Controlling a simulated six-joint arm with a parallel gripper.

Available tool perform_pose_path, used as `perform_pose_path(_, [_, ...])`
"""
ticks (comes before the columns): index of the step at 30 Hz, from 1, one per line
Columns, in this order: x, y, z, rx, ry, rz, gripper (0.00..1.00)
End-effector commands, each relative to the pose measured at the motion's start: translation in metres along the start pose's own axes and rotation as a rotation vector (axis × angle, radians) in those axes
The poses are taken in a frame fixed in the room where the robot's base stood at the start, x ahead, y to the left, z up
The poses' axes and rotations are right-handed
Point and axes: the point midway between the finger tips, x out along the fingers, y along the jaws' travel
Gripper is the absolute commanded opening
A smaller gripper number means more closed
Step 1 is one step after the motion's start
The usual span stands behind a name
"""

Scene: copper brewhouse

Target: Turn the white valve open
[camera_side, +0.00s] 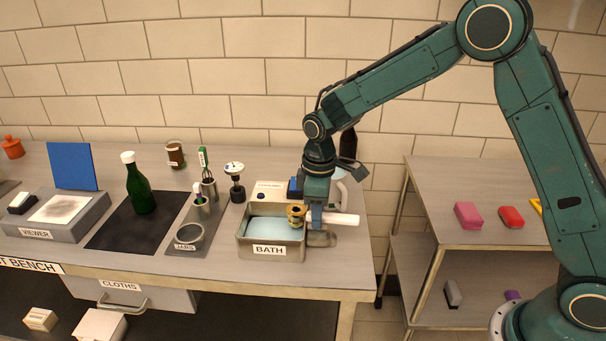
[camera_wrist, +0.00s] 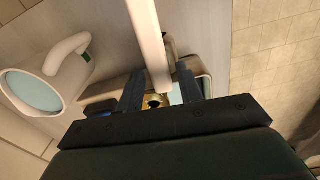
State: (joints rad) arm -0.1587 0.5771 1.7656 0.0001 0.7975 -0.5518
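The white valve handle (camera_side: 343,219) is a pale bar at the right side of the bath (camera_side: 271,246), reaching out to the right. A brass valve body (camera_side: 296,211) sits at the bath's right rim. My gripper (camera_side: 316,214) points down at the handle's left end, beside the brass. In the wrist view my gripper (camera_wrist: 161,85) has its two dark fingers apart. The white handle (camera_wrist: 149,40) runs from the top edge to between them, with gaps on both sides. The brass body (camera_wrist: 153,102) shows partly behind it. Whether either finger touches the handle is unclear.
A white jug (camera_wrist: 45,88) stands close to my gripper, behind it in the side view. A dark bottle (camera_side: 348,143) is behind that. A green bottle (camera_side: 140,190) and small pots stand further left. A steel shelf (camera_side: 480,185) with coloured blocks is at the right.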

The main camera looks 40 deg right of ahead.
Motion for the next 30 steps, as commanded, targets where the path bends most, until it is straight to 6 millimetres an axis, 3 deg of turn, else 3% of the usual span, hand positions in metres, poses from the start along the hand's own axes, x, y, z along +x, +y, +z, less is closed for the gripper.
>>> perform_pose_path(11, [-0.005,0.000,0.000,0.002,0.001,0.000,0.36])
perform_pose_path(30, [-0.056,0.000,0.000,0.003,0.001,0.000,0.36])
